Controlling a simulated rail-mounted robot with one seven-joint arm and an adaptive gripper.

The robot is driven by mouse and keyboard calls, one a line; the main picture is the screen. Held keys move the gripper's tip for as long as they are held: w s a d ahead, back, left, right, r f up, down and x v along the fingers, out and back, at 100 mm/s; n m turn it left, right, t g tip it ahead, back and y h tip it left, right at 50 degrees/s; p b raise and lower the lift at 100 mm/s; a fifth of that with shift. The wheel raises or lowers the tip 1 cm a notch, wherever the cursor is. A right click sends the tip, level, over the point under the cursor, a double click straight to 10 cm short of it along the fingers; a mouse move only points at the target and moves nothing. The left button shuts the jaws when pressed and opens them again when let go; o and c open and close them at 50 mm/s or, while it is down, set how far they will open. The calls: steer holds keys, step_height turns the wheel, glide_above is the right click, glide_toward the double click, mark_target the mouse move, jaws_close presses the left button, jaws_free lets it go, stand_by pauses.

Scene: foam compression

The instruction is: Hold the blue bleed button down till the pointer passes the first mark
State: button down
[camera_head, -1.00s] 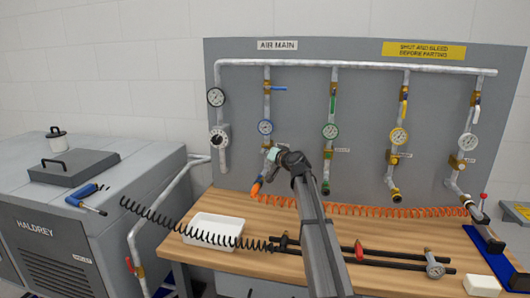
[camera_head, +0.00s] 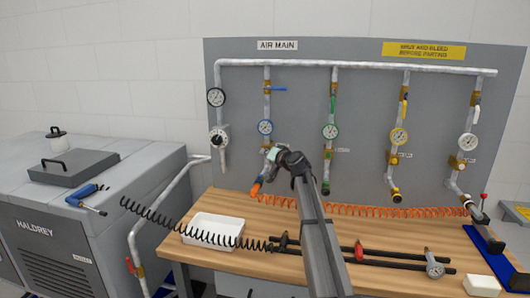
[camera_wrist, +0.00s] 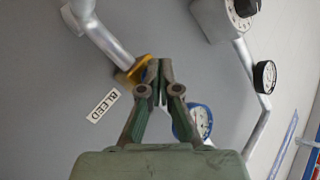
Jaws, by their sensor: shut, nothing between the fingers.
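The blue-rimmed gauge (camera_head: 265,127) sits on the leftmost branch pipe, below a blue valve lever (camera_head: 279,89). It also shows in the wrist view (camera_wrist: 199,121), to the right of my fingers; its pointer is too small to read against the marks. My gripper (camera_wrist: 158,74) is shut with its tips at the brass bleed fitting (camera_wrist: 136,71), next to the BLEED label (camera_wrist: 103,105). The blue button itself is hidden behind my fingertips, so I cannot tell if it is pressed. In the head view my gripper (camera_head: 270,151) is at the pipe just below the gauge.
Other branches with green, yellow and white gauges stand to the right on the grey panel (camera_head: 370,90). An orange coupling (camera_head: 256,187) hangs below my gripper. The bench holds a white tray (camera_head: 213,231), a coiled black hose and a black pipe assembly (camera_head: 375,257).

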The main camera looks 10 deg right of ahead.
stand_by(0.7)
steer(key=shift+s+a+f+b, duration=0.1)
steer(key=shift+s+a+b, duration=0.15)
steer(key=shift+s, duration=0.5)
steer(key=shift+s+a, duration=0.1)
steer(key=shift+s+a+b, duration=0.1)
steer(key=shift+s+a, duration=0.2)
steer(key=shift+s, duration=0.45)
steer(key=shift+s+a+b, duration=0.1)
steer(key=shift+s+a, duration=0.25)
steer(key=shift+s, duration=0.4)
steer(key=shift+s+a+b, duration=0.1)
steer(key=shift+s+a, duration=0.2)
steer(key=shift+s, duration=0.45)
